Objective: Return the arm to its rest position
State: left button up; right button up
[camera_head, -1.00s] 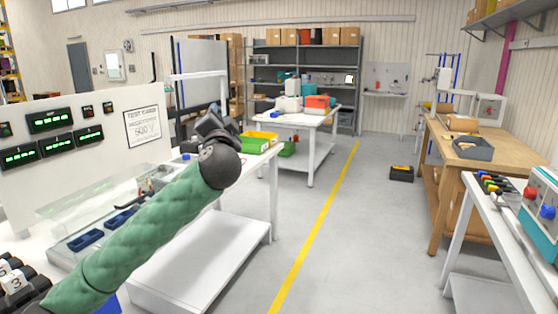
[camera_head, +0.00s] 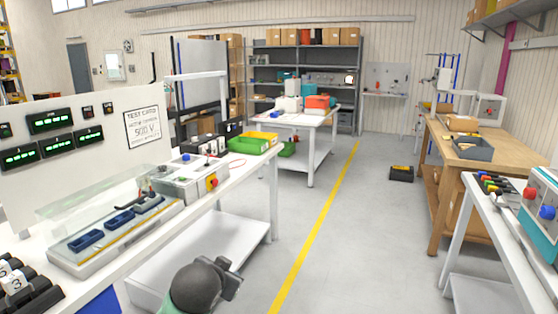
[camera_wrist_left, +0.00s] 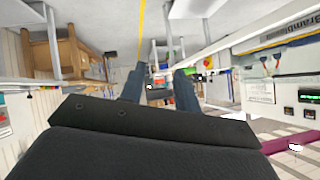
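My left arm, with a green quilted sleeve, shows only its dark wrist end at the bottom of the head view. The left gripper (camera_head: 232,275) hangs low beside the front of the white bench, over the floor side. In the left wrist view its two dark fingers (camera_wrist_left: 158,85) stand apart with nothing seen between them, so it is open and empty. Most of the arm is below the head view's edge. My right gripper is in neither view.
The white bench (camera_head: 95,278) at left carries a clear-covered tester (camera_head: 110,225), a grey box with a red knob (camera_head: 211,183) and a yellow-green bin (camera_head: 252,143). A wooden bench (camera_head: 480,150) stands right. The floor between, with a yellow line (camera_head: 318,215), is clear.

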pick_arm(q)
jog(key=s+f+n+g, duration=0.3)
jog(key=s+f+g, duration=0.5)
jog(key=s+f, duration=2.4)
jog(key=s, duration=0.3)
jog(key=shift+a+g+h, duration=0.3)
jog(key=shift+a+g, duration=0.1)
jog(key=shift+n, duration=0.3)
